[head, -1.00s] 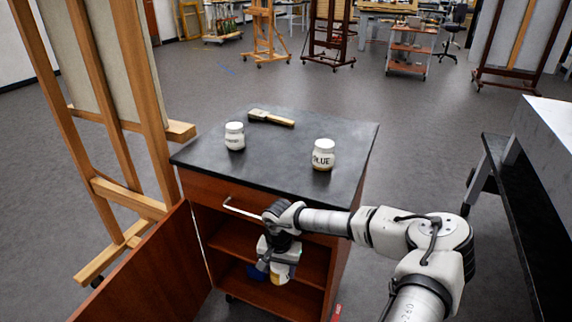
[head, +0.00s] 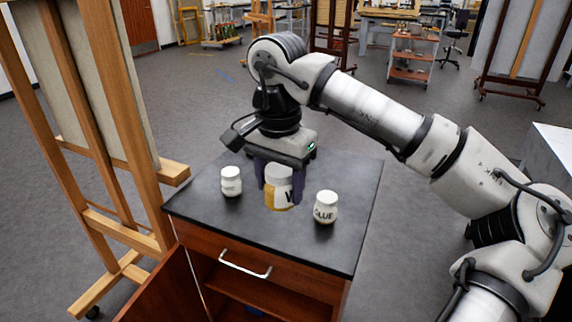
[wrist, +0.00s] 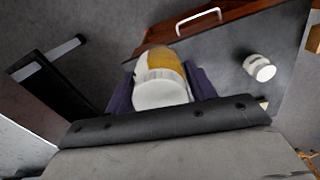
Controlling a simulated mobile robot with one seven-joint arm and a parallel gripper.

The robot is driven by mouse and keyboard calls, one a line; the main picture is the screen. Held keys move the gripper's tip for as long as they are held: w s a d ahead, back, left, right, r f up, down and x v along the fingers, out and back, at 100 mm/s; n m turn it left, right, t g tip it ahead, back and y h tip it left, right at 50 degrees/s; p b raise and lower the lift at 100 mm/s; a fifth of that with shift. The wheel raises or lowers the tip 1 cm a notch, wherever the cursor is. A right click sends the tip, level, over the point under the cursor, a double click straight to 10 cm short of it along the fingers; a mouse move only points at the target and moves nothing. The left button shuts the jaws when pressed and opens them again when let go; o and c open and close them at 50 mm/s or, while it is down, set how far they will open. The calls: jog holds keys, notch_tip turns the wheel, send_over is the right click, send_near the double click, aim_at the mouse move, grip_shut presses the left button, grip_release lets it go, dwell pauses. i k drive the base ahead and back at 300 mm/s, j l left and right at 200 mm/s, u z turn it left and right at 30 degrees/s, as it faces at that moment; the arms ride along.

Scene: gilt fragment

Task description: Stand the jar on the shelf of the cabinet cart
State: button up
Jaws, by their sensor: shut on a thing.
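The jar (head: 279,179) is white with a white lid, a yellow band and a dark letter, and it looks upright. My gripper (head: 278,189) is shut on it, with one dark purple finger on each side. They are over the dark top of the cabinet cart (head: 250,229); I cannot tell whether the jar touches the top. The wrist view also shows the jar (wrist: 160,84) between the fingers. Below the drawer, the cart's front is open and part of the brown shelf (head: 265,292) shows; its depth is hidden.
A small white jar (head: 231,181) stands left of the held jar, and a glue jar (head: 325,207) stands right. The cart's open door (head: 160,290) sticks out at front left. A wooden easel (head: 125,130) stands at left, a grey-topped table (head: 550,150) at right.

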aim_at(297, 298)
jog(key=i, duration=1.1)
